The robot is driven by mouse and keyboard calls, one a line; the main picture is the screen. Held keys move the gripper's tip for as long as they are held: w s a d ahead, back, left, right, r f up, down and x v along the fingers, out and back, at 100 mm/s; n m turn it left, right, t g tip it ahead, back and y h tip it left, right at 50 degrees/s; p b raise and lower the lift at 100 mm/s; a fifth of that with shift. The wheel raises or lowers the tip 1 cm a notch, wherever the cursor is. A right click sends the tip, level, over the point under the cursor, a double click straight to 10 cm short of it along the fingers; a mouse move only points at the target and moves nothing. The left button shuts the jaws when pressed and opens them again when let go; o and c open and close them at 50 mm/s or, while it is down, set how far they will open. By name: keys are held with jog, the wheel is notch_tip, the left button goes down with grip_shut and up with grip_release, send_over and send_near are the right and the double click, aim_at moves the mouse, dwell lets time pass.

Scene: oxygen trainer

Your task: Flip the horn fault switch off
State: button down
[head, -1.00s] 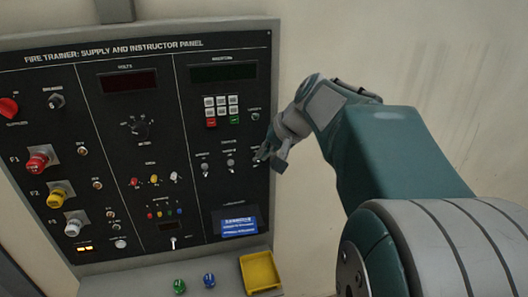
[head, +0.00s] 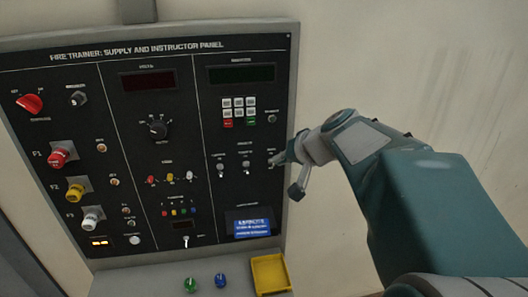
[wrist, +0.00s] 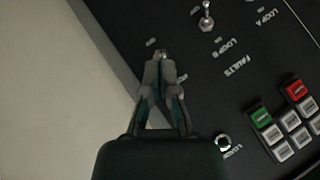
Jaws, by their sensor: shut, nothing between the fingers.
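The horn fault switch (wrist: 163,53) is the rightmost toggle in the faults row. In the wrist view only a small bright bit of it shows at my fingertips. In the head view my gripper (head: 274,161) covers most of it. My gripper is shut and empty, its tips at the switch in the wrist view (wrist: 160,68); I cannot tell whether they touch it. The switch's on or off position cannot be made out. The Loop B toggle (wrist: 207,20) stands beside it; it also shows in the head view (head: 247,167).
The black trainer panel (head: 215,130) carries a keypad (head: 239,108) above the toggles and several knobs to the left. A blue label (head: 252,228) sits below. A yellow tray (head: 270,274) and green and blue knobs are on the ledge. Bare wall lies right.

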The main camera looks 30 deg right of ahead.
jog(key=shift+s+a+f, duration=0.1)
jog(key=shift+s+f, duration=0.05)
jog(key=shift+f, duration=0.1)
jog(key=shift+s+f, duration=0.15)
jog(key=shift+f, duration=0.2)
dwell(0.4)
jog(key=shift+w+r, duration=0.45)
jog(key=shift+w, duration=0.25)
